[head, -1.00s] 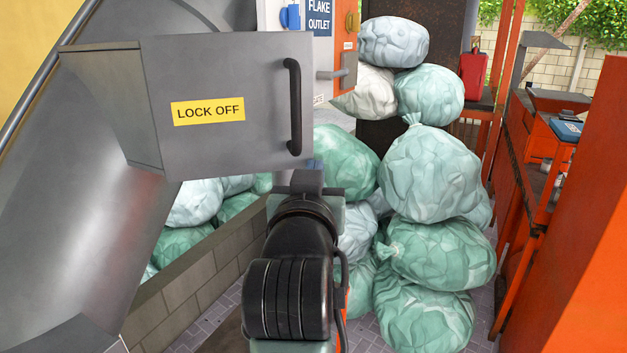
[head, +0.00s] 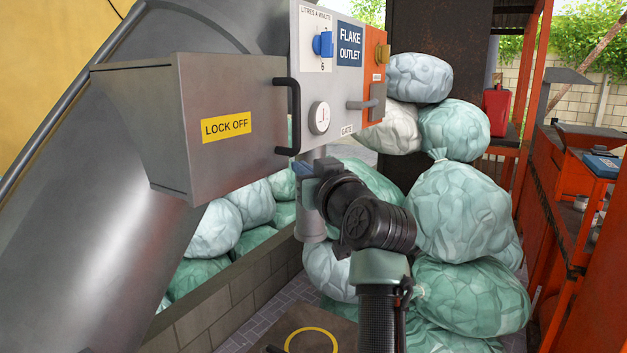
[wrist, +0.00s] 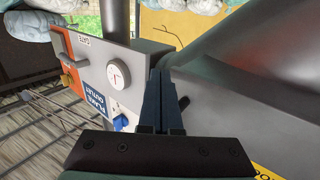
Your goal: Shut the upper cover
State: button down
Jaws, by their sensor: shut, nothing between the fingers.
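The upper cover (head: 235,95) is a grey metal box-like flap with a yellow LOCK OFF label, left of centre in the head view. Its wedge-shaped side shows at the left. A black bar handle (head: 294,115) is on its right edge. My gripper (head: 304,170) is shut and empty, just below and right of the handle's lower end.
A control panel (head: 328,75) with a dial, blue knob and FLAKE OUTLET sign stands right behind the handle. A large grey chute (head: 95,250) fills the left. Stacked green bags (head: 465,210) stand right of my arm. An orange bench (head: 560,170) is farther right.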

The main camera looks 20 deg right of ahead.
jog(key=shift+w+a+r, duration=0.15)
jog(key=shift+w+a, duration=0.1)
jog(key=shift+w, duration=0.15)
jog(key=shift+a+r, duration=0.1)
jog(key=shift+r, duration=0.05)
dwell(0.4)
